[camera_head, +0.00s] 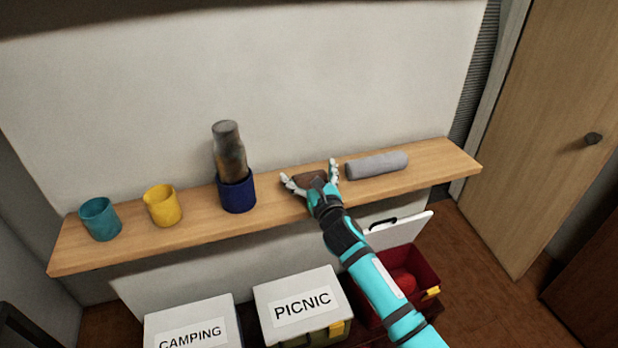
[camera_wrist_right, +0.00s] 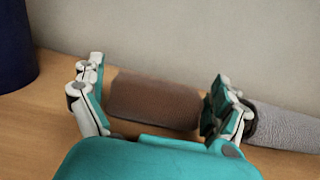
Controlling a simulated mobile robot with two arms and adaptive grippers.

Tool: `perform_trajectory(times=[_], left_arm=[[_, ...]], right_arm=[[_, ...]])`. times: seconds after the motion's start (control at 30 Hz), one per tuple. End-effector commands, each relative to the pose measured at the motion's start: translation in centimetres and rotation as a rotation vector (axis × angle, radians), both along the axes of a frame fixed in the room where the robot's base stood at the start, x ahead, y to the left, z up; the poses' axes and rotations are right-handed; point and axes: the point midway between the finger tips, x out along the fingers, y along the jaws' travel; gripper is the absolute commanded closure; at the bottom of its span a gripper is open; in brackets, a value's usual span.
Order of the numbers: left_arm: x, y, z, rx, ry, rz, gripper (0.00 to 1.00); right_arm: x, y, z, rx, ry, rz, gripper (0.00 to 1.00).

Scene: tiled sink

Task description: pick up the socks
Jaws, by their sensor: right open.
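A brown roll (camera_head: 309,177), which may be the socks, lies on the wooden shelf; it shows more clearly in the wrist view (camera_wrist_right: 155,100). A longer grey knitted-looking roll (camera_head: 377,165) lies just to its right and also shows in the wrist view (camera_wrist_right: 290,128). I cannot tell for sure which roll is the socks. My right gripper (camera_head: 310,171) is open, with its fingers on either side of the brown roll. In the wrist view the right finger stands close to the brown roll's end and hides part of it. My left gripper is not in view.
On the shelf (camera_head: 130,245) stand a teal cup (camera_head: 100,219), a yellow cup (camera_head: 162,205) and a dark blue holder (camera_head: 237,192) with a grey-brown cylinder (camera_head: 229,150). Below are boxes marked CAMPING (camera_head: 190,315) and PICNIC (camera_head: 300,290), and an open red box (camera_head: 420,268).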

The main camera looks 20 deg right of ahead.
Motion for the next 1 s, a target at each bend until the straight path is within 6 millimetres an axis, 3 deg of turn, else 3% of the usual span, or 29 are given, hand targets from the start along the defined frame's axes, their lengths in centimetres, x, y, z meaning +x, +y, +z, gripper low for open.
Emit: perform_trajectory(times=[0.17, 0.53, 1.0], left_arm=[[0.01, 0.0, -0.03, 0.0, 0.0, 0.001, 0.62], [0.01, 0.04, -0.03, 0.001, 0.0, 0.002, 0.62], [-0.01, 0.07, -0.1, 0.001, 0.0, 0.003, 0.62]], right_arm=[[-0.01, -0.02, -0.02, 0.0, 0.0, 0.0, 0.0], [-0.04, -0.02, -0.03, 0.0, 0.0, 0.0, 0.47], [-0.03, -0.06, 0.21, -0.001, -0.001, 0.0, 0.49]])
